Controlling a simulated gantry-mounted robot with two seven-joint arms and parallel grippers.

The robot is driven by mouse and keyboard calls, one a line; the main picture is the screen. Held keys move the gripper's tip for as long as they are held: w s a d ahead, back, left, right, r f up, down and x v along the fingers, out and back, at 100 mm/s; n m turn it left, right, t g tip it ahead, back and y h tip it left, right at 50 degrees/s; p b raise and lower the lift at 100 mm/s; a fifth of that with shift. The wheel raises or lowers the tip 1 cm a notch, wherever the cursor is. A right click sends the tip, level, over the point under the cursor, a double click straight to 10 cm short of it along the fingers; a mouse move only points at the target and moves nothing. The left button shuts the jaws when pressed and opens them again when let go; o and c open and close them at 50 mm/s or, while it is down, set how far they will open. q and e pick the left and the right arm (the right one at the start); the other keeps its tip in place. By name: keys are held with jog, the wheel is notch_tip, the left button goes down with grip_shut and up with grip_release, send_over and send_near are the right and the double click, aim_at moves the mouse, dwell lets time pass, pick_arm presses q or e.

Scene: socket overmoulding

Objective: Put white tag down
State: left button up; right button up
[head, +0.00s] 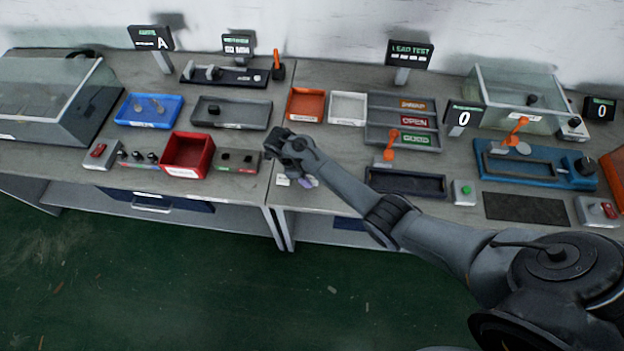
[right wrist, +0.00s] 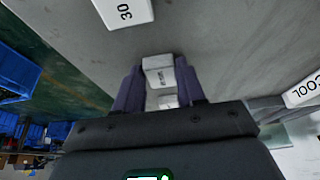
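A small white tag (right wrist: 158,72) with dark print sits between the fingertips of my right gripper (right wrist: 158,88) in the right wrist view. The two purple fingers lie close along its sides, and the gripper looks shut on it. A second pale patch shows lower between the fingers; I cannot tell what it is. In the head view my forearm hides most of this gripper, and only its purple fingertips (head: 307,182) show low over the bench's front edge. Another white tag (right wrist: 124,10), marked 30, lies on the bench beside it. My left gripper is not in view.
A red bin (head: 187,153) and a small panel with black knobs stand left of the gripper. An orange tray (head: 305,104) and a white tray (head: 347,107) lie behind it. A dark tray (head: 405,183) lies to the right. The bench's front edge is close.

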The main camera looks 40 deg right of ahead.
jog(key=c, duration=0.6)
jog(key=shift+r, duration=0.1)
